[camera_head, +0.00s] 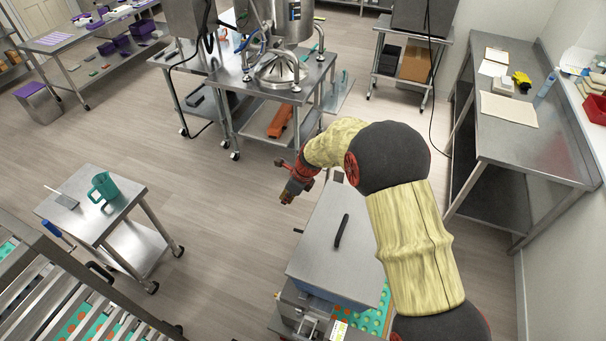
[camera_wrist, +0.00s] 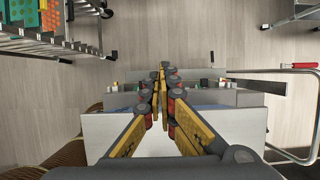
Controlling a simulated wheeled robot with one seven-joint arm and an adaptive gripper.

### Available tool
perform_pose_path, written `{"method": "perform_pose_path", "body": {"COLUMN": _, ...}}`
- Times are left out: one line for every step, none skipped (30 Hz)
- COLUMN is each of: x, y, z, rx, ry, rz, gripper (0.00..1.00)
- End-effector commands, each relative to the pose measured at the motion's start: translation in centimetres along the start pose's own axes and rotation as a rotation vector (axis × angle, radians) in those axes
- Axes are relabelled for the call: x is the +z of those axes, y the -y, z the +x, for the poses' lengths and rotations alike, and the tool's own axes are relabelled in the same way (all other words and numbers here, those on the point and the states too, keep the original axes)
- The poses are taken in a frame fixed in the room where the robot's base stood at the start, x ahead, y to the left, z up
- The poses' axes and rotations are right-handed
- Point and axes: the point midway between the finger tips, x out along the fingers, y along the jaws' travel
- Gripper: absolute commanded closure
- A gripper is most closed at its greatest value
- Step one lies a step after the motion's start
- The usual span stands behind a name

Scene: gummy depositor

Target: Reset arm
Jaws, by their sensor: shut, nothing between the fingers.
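My gripper (camera_head: 287,198) hangs at the end of my arm in the head view, above the left far edge of a steel machine with a flat lid (camera_head: 325,235). In the wrist view my gripper (camera_wrist: 162,68) is shut, with its yellow and black fingers meeting at the tips and nothing between them. The machine lies below the fingers in the wrist view, partly hidden by them. My arm is bent and reaches forward from the lower right of the head view.
A rack with trays (camera_head: 60,290) is at lower left. The depositor table (camera_head: 270,90) stands behind, and a steel counter (camera_head: 515,140) at right. Open floor lies left of my gripper.

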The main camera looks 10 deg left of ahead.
Motion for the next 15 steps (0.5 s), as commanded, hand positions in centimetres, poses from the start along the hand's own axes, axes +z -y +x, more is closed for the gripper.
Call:
{"method": "perform_pose_path", "body": {"x": 0.1, "y": 0.0, "z": 0.0, "rx": 0.000, "ry": 0.000, "rz": 0.000, "gripper": 1.00}}
{"method": "perform_pose_path", "body": {"x": 0.1, "y": 0.0, "z": -0.1, "rx": 0.000, "ry": 0.000, "rz": 0.000, "gripper": 1.00}}
{"method": "perform_pose_path", "body": {"x": 0.1, "y": 0.0, "z": -0.1, "rx": 0.000, "ry": 0.000, "rz": 0.000, "gripper": 1.00}}
{"method": "perform_pose_path", "body": {"x": 0.1, "y": 0.0, "z": -0.1, "rx": 0.000, "ry": 0.000, "rz": 0.000, "gripper": 1.00}}
{"method": "perform_pose_path", "body": {"x": 0.1, "y": 0.0, "z": -0.1, "rx": 0.000, "ry": 0.000, "rz": -0.001, "gripper": 1.00}}
{"method": "perform_pose_path", "body": {"x": 0.1, "y": 0.0, "z": -0.1, "rx": 0.000, "ry": 0.000, "rz": -0.005, "gripper": 1.00}}
{"method": "perform_pose_path", "body": {"x": 0.1, "y": 0.0, "z": -0.1, "rx": 0.000, "ry": 0.000, "rz": -0.013, "gripper": 1.00}}
{"method": "perform_pose_path", "body": {"x": 0.1, "y": 0.0, "z": -0.1, "rx": 0.000, "ry": 0.000, "rz": -0.028, "gripper": 1.00}}
{"method": "perform_pose_path", "body": {"x": 0.1, "y": 0.0, "z": -0.1, "rx": 0.001, "ry": 0.000, "rz": -0.057, "gripper": 1.00}}
{"method": "perform_pose_path", "body": {"x": 0.1, "y": -0.1, "z": -0.1, "rx": 0.004, "ry": 0.000, "rz": -0.087, "gripper": 1.00}}
{"method": "perform_pose_path", "body": {"x": 0.0, "y": -0.2, "z": -0.1, "rx": 0.008, "ry": -0.001, "rz": -0.125, "gripper": 1.00}}
{"method": "perform_pose_path", "body": {"x": -0.1, "y": -0.4, "z": -0.1, "rx": 0.016, "ry": -0.005, "rz": -0.188, "gripper": 1.00}}
{"method": "perform_pose_path", "body": {"x": -0.3, "y": -0.6, "z": 0.0, "rx": 0.024, "ry": -0.010, "rz": -0.243, "gripper": 1.00}}
{"method": "perform_pose_path", "body": {"x": -0.8, "y": -1.1, "z": 0.1, "rx": 0.038, "ry": -0.018, "rz": -0.300, "gripper": 1.00}}
{"method": "perform_pose_path", "body": {"x": -1.8, "y": -2.0, "z": 0.4, "rx": 0.064, "ry": -0.032, "rz": -0.381, "gripper": 1.00}}
